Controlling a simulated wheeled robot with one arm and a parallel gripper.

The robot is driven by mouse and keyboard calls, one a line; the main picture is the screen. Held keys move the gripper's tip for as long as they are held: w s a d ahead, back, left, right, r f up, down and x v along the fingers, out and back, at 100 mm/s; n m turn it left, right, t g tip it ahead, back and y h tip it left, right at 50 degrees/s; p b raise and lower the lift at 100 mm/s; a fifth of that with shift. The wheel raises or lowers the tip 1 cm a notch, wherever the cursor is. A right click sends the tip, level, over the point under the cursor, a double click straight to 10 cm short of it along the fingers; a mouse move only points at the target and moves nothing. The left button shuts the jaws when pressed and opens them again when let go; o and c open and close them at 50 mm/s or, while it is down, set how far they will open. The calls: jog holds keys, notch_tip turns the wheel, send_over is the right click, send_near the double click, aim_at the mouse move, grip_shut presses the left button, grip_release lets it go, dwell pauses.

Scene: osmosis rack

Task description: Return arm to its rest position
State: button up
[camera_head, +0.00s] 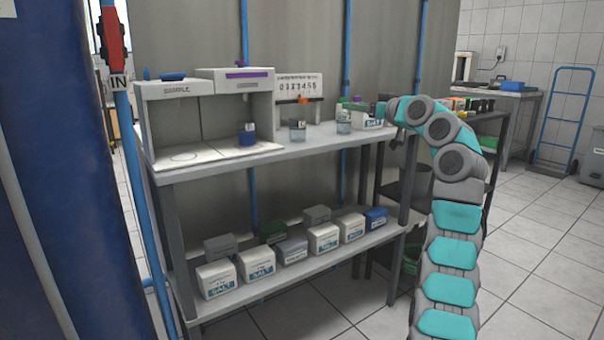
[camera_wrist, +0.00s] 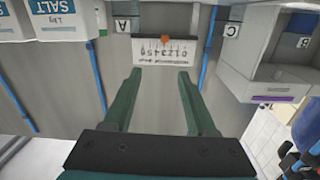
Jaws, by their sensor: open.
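My gripper (camera_wrist: 158,82) shows in the wrist view with two green fingers wide apart and nothing between them. The wrist view is upside down; past the fingertips is the white number display (camera_wrist: 162,50) with an orange marker. In the head view my teal and grey arm rises at the right and bends left at the top. Its end (camera_head: 385,112) is by the right end of the rack's upper shelf (camera_head: 330,140), close to a labelled box (camera_head: 366,123). The fingers are too small to make out there.
A white sample cabinet (camera_head: 210,110) stands on the upper shelf, with jars (camera_head: 343,122) right of it. Salt boxes (camera_head: 256,265) line the lower shelf. A blue pipe with a red valve (camera_head: 112,40) stands left. Open tiled floor (camera_head: 540,260) lies right.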

jog(key=s+a+f+m+g+h, duration=0.25)
jog(key=s+f, duration=0.35)
jog(key=s, duration=0.3)
jog(key=s+a+f+m+g+h+p, duration=0.1)
jog(key=s+a+f+g, duration=0.1)
jog(key=s+f+g, duration=0.5)
jog(key=s+a+f+m+g+h, duration=0.15)
jog(key=s+f, duration=0.35)
jog(key=s, duration=0.6)
jog(key=s+d+f+g+h, duration=0.1)
jog(key=s+f, duration=0.5)
jog(key=s, duration=0.7)
jog(key=s+d+f+g+h, duration=0.2)
jog(key=s+f, duration=0.4)
jog(key=s, duration=0.7)
jog(key=s+d+f+m+g+h, duration=0.1)
jog(key=s+d+f+g, duration=0.1)
jog(key=s+f, duration=0.5)
jog(key=s, duration=0.5)
jog(key=shift+s+d+g+h, duration=0.3)
jog(key=shift+s+d, duration=0.05)
jog(key=shift+s, duration=0.05)
